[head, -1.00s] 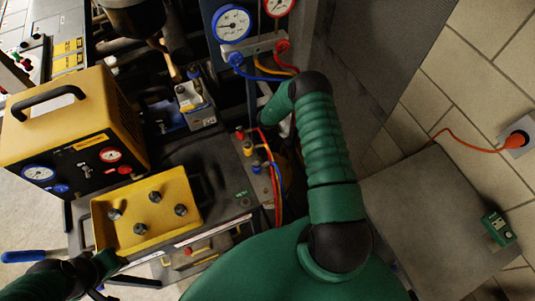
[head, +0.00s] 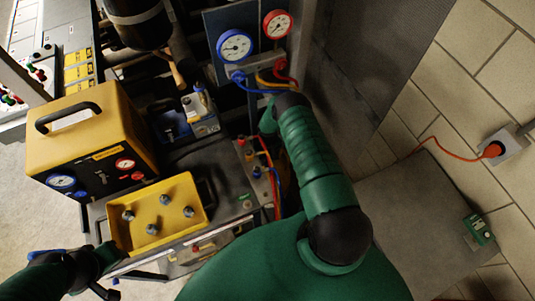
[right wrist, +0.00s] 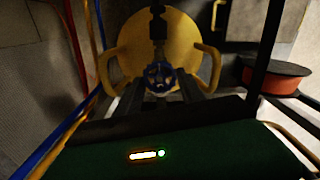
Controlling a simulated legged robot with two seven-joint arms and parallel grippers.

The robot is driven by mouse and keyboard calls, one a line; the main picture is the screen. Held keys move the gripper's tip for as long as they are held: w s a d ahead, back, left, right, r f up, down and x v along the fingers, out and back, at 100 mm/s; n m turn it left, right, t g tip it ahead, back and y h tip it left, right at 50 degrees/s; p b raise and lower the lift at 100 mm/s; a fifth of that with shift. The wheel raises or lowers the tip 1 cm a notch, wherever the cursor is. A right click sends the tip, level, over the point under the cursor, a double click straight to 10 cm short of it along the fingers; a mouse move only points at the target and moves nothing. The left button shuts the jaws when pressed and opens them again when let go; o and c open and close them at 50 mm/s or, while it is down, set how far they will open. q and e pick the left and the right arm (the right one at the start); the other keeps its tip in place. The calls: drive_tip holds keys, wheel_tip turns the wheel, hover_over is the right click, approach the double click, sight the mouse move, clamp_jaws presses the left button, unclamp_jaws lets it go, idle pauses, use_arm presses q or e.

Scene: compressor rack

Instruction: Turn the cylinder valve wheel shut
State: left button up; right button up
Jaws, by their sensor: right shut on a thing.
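The blue valve wheel (right wrist: 160,77) sits on top of the yellow cylinder (right wrist: 128,42) in the right wrist view, with a dark valve stem beyond it. My right gripper (right wrist: 160,88) is shut on the wheel, one dark finger on each side of it. In the head view, my green right arm reaches down beside the rack and hides the wheel and that gripper. My left gripper (head: 98,270) is at the lower left, near the yellow tray; its fingers are too dark to judge.
Gauges (head: 235,46) and red and blue hoses (head: 268,165) are close to that arm.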

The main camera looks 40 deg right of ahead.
sight(268, 159)
idle(0.4)
drive_tip(key=o, duration=1)
drive_tip(key=shift+c, duration=0.2)
drive_tip(key=o, duration=0.4)
wheel_tip(268, 159, up, 17)
drive_tip(key=p, duration=1.5)
drive_tip(key=shift+f+p, duration=0.2)
drive_tip(key=shift+p, duration=0.1)
drive_tip(key=shift+w+d, duration=0.1)
